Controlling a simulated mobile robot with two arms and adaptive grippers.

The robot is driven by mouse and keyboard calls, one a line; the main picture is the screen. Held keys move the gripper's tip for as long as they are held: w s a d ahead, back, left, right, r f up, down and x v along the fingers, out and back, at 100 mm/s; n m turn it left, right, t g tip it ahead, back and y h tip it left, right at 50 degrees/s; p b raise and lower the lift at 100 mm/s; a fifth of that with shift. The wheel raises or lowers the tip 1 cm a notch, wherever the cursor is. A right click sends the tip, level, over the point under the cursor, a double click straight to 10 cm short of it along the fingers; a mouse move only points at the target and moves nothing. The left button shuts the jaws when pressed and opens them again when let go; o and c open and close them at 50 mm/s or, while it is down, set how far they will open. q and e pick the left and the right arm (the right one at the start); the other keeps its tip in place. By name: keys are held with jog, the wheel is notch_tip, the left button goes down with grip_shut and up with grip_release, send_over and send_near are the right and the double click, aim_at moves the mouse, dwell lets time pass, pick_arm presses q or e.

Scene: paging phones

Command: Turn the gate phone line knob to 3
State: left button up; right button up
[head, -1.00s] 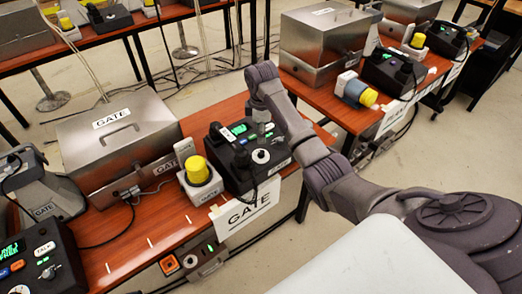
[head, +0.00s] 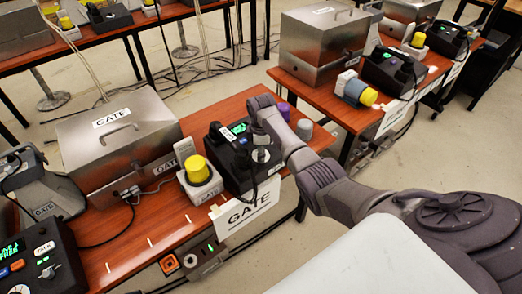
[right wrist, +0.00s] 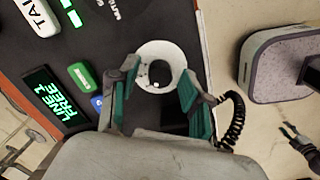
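The gate phone (head: 235,165) is a black box with a green-lit screen, on the wooden table behind the GATE sign (head: 247,208). In the right wrist view, its line knob (right wrist: 160,70) sits in a round white dial, and the screen (right wrist: 50,102) reads "LINE 1 FREE". The knob's set number cannot be read. My right gripper (head: 262,150) is over the phone's right part. In the wrist view, its teal-padded fingers (right wrist: 158,92) stand apart on either side of the dial, with a gap between them. My left gripper is not in view.
A yellow-topped device (head: 199,175) stands just left of the phone, with a metal GATE box (head: 120,145) farther left. A coiled cord (right wrist: 234,118) and a grey rounded object (right wrist: 280,65) lie beside the phone.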

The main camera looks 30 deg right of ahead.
grip_shut()
jog(key=shift+m, duration=0.3)
jog(key=shift+r+m+p, duration=0.15)
jog(key=shift+m+p, duration=0.6)
jog(key=shift+m, duration=0.25)
jog(key=m+p, duration=0.1)
jog(key=m, duration=0.3)
jog(key=shift+d+y+p, duration=0.1)
jog(key=shift+y+p, duration=0.2)
jog(key=m+p, duration=0.1)
jog(key=m, duration=0.4)
jog(key=shift+d+m+y+p, duration=0.1)
jog(key=shift+m+y+p, duration=0.35)
jog(key=shift+m, duration=1.65)
